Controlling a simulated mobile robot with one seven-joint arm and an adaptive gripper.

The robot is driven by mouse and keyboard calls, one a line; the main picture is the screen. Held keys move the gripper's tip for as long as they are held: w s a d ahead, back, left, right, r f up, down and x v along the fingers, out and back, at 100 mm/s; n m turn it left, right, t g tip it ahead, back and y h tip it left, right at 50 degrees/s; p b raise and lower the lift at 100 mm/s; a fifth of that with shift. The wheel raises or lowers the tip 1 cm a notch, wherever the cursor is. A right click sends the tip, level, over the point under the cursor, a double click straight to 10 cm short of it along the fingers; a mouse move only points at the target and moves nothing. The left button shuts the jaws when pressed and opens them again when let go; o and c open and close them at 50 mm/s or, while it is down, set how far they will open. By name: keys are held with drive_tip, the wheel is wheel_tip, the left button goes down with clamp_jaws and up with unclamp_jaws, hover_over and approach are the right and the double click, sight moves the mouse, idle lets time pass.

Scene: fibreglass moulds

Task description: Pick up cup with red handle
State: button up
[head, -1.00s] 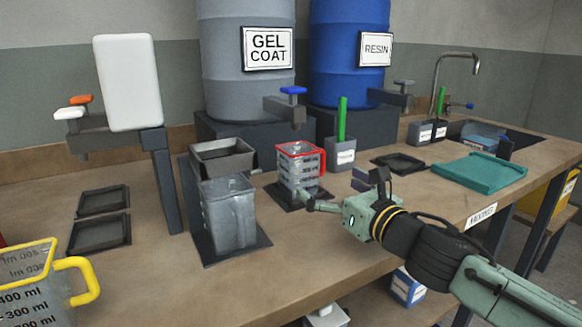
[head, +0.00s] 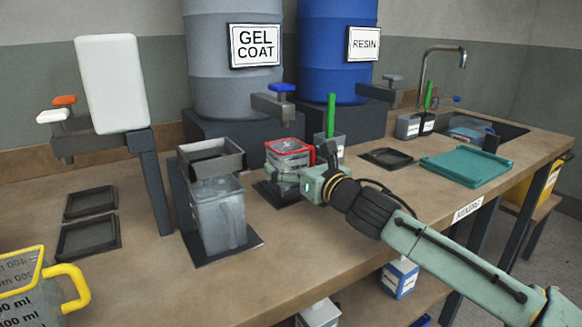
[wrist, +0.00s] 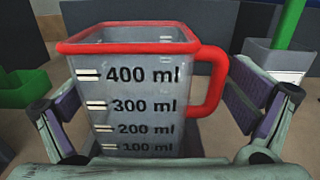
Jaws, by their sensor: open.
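The cup with red handle (head: 289,151) is a clear measuring cup with a red rim and ml marks. It stands upright on a dark mat on the bench, below the grey barrel's tap. In the wrist view the cup (wrist: 130,100) fills the middle, with its red handle (wrist: 213,85) on the right. My gripper (wrist: 160,115) is open, with one finger left of the cup and the other right of the handle. The fingers look apart from the cup. In the head view my gripper (head: 312,184) is at the cup's front right and hides part of it.
A container with a green stick (head: 331,118) is close behind on the right. A yellow-handled measuring cup (head: 30,285) is at front left.

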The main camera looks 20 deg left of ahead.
drive_tip(key=shift+w+a, duration=0.1)
drive_tip(key=shift+w, duration=0.05)
drive_tip(key=shift+c, duration=0.5)
drive_tip(key=c, duration=0.9)
drive_tip(key=shift+c, duration=0.8)
drive_tip(key=shift+r, duration=0.15)
